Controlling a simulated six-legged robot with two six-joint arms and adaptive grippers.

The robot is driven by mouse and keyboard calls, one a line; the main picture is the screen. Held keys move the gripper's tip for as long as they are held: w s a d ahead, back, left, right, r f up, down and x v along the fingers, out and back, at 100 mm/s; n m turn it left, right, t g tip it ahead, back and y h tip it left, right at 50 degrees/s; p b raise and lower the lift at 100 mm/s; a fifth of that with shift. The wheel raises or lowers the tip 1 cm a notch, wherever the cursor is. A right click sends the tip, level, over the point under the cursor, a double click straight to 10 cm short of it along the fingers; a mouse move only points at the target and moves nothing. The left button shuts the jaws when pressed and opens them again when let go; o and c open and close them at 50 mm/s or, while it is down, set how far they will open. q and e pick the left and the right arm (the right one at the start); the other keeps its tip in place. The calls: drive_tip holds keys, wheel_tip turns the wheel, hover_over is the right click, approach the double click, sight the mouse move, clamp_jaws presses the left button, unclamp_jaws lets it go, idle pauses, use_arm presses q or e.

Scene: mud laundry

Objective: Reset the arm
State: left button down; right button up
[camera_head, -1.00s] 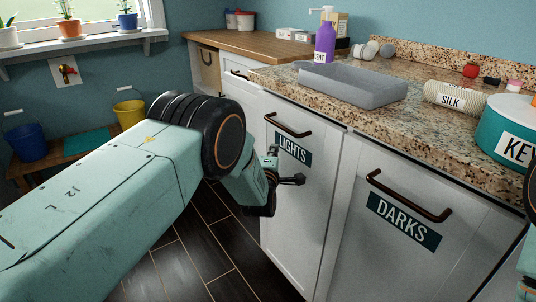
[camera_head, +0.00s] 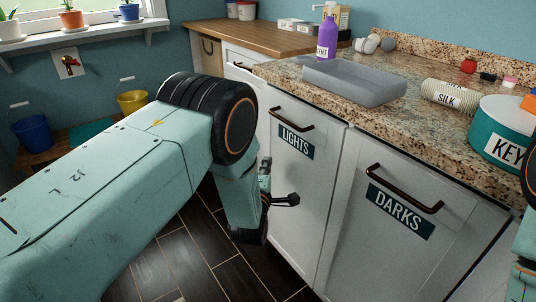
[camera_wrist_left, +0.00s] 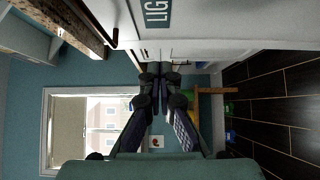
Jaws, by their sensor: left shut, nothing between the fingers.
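My left arm comes in from the left of the head view and bends down at its large black joint. My left gripper (camera_head: 286,200) is beside the white LIGHTS door (camera_head: 303,210), below its dark handle (camera_head: 292,122), and appears apart from it. In the left wrist view my left gripper (camera_wrist_left: 160,72) has its fingers together, shut and empty. Only a sliver of my right arm shows at the right edge of the head view; its gripper is out of view.
The DARKS door (camera_head: 400,225) is to the right. A granite counter (camera_head: 400,118) above holds a grey tray (camera_head: 354,82), a purple bottle (camera_head: 327,38), a SILK roll (camera_head: 450,95) and a teal KEY tin (camera_head: 500,130). Blue (camera_head: 32,133) and yellow (camera_head: 133,102) buckets stand at left. The dark floor (camera_head: 190,255) is open.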

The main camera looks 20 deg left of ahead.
use_arm(q)
drive_tip(key=s+a+f+m+g+h, duration=0.1)
drive_tip(key=s+a+f+m+g, duration=0.1)
drive_tip(key=s+f+m+g, duration=1)
drive_tip(key=s+a+f+m+g+h+p, duration=0.1)
drive_tip(key=s+m+g+p, duration=0.3)
drive_tip(key=s, duration=3.2)
drive_tip(key=m+g, duration=0.1)
drive_tip(key=m, duration=0.2)
drive_tip(key=shift+a+f+g, duration=0.25)
drive_tip(key=shift+a+g, duration=0.05)
drive_tip(key=shift+g, duration=0.1)
